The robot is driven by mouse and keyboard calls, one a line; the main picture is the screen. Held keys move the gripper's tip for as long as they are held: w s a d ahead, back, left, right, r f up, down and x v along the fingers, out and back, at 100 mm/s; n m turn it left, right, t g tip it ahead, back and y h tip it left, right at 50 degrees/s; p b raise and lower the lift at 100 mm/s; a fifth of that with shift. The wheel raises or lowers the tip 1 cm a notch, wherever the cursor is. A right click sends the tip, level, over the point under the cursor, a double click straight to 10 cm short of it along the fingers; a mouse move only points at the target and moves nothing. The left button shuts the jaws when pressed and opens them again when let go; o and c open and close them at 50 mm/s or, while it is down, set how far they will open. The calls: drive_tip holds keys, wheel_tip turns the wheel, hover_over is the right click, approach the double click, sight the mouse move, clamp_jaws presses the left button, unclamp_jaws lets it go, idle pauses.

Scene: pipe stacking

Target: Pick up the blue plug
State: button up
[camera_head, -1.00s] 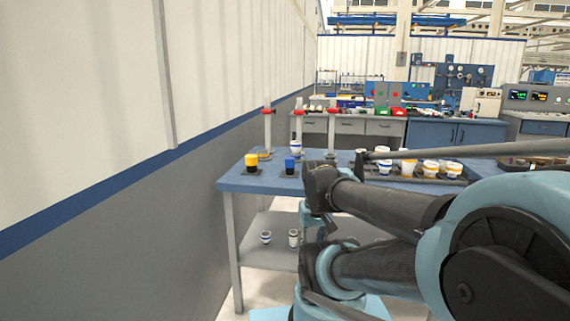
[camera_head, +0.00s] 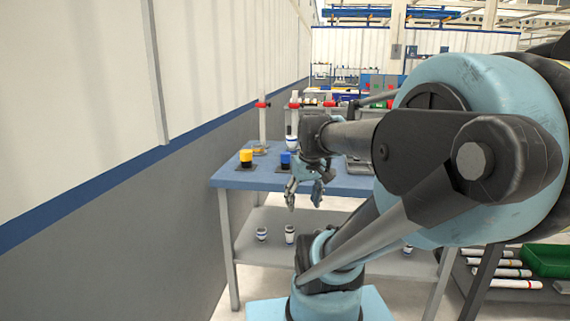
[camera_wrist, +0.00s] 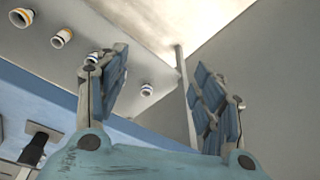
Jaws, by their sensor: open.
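The blue plug (camera_head: 285,159) sits upright on a dark base on the blue table, in the head view, just right of a yellow plug. My gripper (camera_head: 304,196) hangs in front of the table's front edge, fingers pointing down, open and empty. It is nearer to me than the blue plug and apart from it, a little lower in the picture. In the wrist view my two fingers (camera_wrist: 163,88) stand wide apart with nothing between them. I cannot make out the blue plug there.
The yellow plug (camera_head: 246,156) stands on the blue table (camera_head: 228,180). Red-clamped posts (camera_head: 262,125) rise behind. White fittings (camera_head: 262,233) rest on the lower shelf and also show in the wrist view (camera_wrist: 62,38). A wall runs along the left.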

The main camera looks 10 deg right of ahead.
drive_tip(key=w+d+r+n+y, duration=0.1)
drive_tip(key=w+r+n, duration=0.2)
drive_tip(key=w+r, duration=0.95)
drive_tip(key=n+t+y, duration=0.1)
drive_tip(key=n, duration=0.2)
approach(286, 153)
drive_tip(key=x, duration=0.5)
drive_tip(key=shift+w+d, duration=0.1)
drive_tip(key=shift+d, duration=0.2)
drive_tip(key=shift+a+x, duration=0.15)
drive_tip(key=shift+x, duration=1.4)
drive_tip(key=shift+a+x, duration=0.1)
drive_tip(key=shift+x, duration=1.4)
drive_tip(key=shift+r, duration=0.1)
drive_tip(key=c, duration=1.2)
